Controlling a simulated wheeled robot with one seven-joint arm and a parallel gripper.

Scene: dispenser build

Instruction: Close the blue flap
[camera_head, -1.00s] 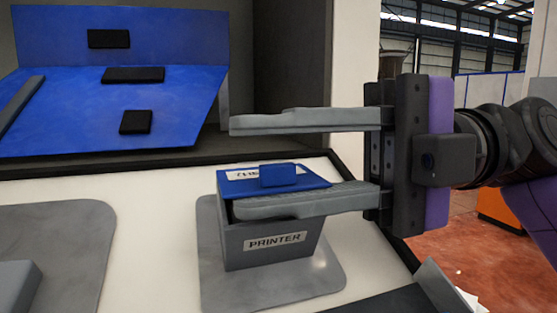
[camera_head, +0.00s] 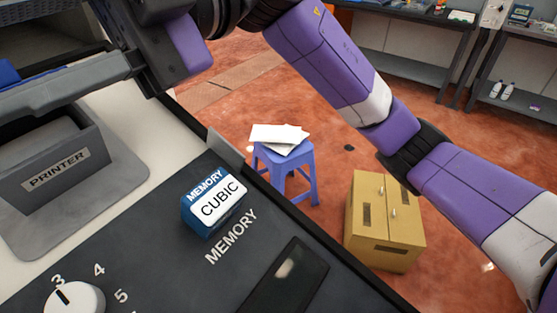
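The grey box labelled PRINTER (camera_head: 57,168) stands at the left edge, cut off by the frame. Its top looks open and shows a grey inside. A small piece of blue (camera_head: 8,73) shows at the left edge, behind my gripper's finger; I cannot tell whether it is the box's flap or the large blue panel behind. My gripper (camera_head: 65,88) is at the upper left, with a grey finger stretched leftward over the back of the box. Its fingertips are out of frame, so its opening is not clear.
A blue-and-white MEMORY CUBIC block (camera_head: 214,204) sits on the dark panel, with a white dial (camera_head: 74,301) at lower left. A purple stool (camera_head: 284,170) with papers and a yellow cabinet (camera_head: 384,222) stand on the red floor beyond the counter edge.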

